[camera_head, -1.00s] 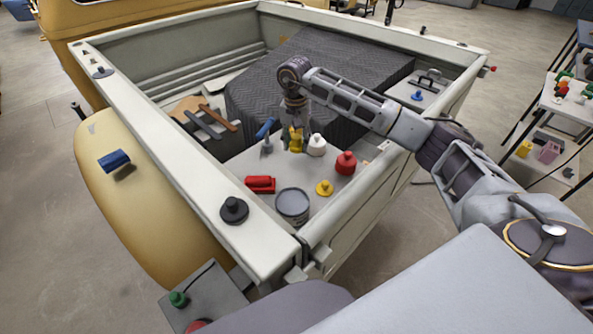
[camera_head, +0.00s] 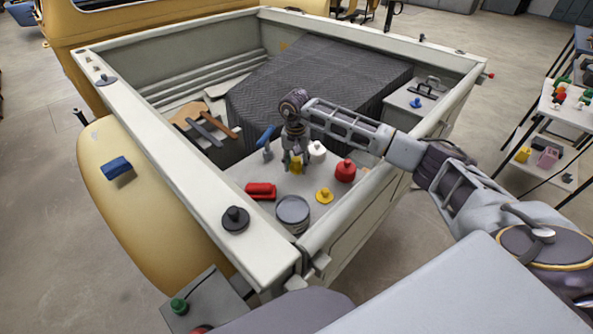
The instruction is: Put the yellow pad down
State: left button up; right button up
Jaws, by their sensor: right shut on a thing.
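My right gripper (camera_head: 295,162) points down over the light board in the truck bed and is shut on a small yellow pad (camera_head: 296,166). The fingers partly cover the pad. It is close to the board (camera_head: 236,174); I cannot tell whether it touches. A white bottle (camera_head: 317,152) stands just right of the gripper, and a blue-handled tool (camera_head: 266,139) stands to its left. A separate yellow knobbed disc (camera_head: 324,196) lies nearer the front. My left gripper is not in view.
A red block (camera_head: 261,191), an open grey can (camera_head: 292,213) and a red bottle (camera_head: 345,170) stand around the board. The truck bed's pale side walls (camera_head: 175,155) enclose it. A quilted dark cover (camera_head: 330,75) fills the back. Clear board lies in front of the gripper.

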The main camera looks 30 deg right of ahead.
aim_at(297, 170)
jog(key=shift+f+p, duration=0.45)
jog(key=shift+f, duration=1.45)
jog(key=shift+f, duration=0.1)
jog(key=o, duration=1)
jog(key=shift+r, duration=0.85)
notch_tip(297, 170, up, 11)
jog(key=b, duration=0.3)
jog(key=shift+a+f, duration=0.1)
jog(key=shift+f, duration=0.1)
